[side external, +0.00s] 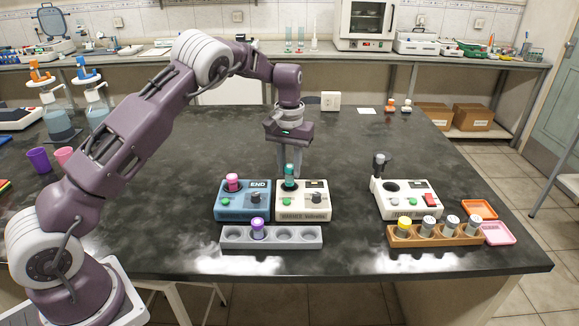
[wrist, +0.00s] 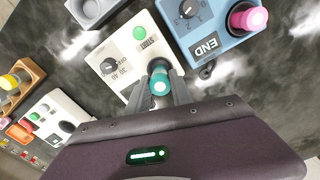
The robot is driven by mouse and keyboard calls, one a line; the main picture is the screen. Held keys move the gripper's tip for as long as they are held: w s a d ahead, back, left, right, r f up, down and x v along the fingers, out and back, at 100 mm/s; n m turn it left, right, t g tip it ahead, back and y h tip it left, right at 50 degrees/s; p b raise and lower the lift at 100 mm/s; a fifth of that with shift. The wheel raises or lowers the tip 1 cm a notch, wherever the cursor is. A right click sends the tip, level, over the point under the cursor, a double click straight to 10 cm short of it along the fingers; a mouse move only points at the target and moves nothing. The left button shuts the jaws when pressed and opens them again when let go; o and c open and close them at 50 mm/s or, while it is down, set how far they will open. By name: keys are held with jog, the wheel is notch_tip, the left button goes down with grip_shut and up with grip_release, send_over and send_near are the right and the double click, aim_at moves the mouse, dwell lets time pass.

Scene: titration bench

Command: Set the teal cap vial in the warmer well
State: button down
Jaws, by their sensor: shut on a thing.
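The teal cap vial (side external: 290,171) is upright over the dark well of the white warmer box (side external: 315,200). Its lower end is at the well opening; I cannot tell how deep it sits. Its cap stands higher than the pink cap beside it. My gripper (side external: 290,165) points down with its fingers shut around the vial. In the wrist view the teal cap (wrist: 160,83) shows between my fingertips (wrist: 162,92), and the white box (wrist: 135,55) with a green button and dial lies beneath.
A blue END box (side external: 243,204) with a pink-capped vial (side external: 233,182) stands close left. A grey rack (side external: 272,238) with a purple-capped vial is in front. A third white device (side external: 408,200) and a wooden rack (side external: 433,236) with several vials stand right. The bench between is clear.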

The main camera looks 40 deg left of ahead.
aim_at(290, 176)
jog(key=shift+f, duration=0.3)
dwell(0.4)
jog(key=shift+f, duration=0.45)
jog(key=shift+f, duration=0.9)
dwell(0.4)
jog(key=c, duration=0.7)
grip_release()
jog(key=shift+o, duration=0.2)
jog(key=shift+r, duration=3)
jog(key=shift+r, duration=0.1)
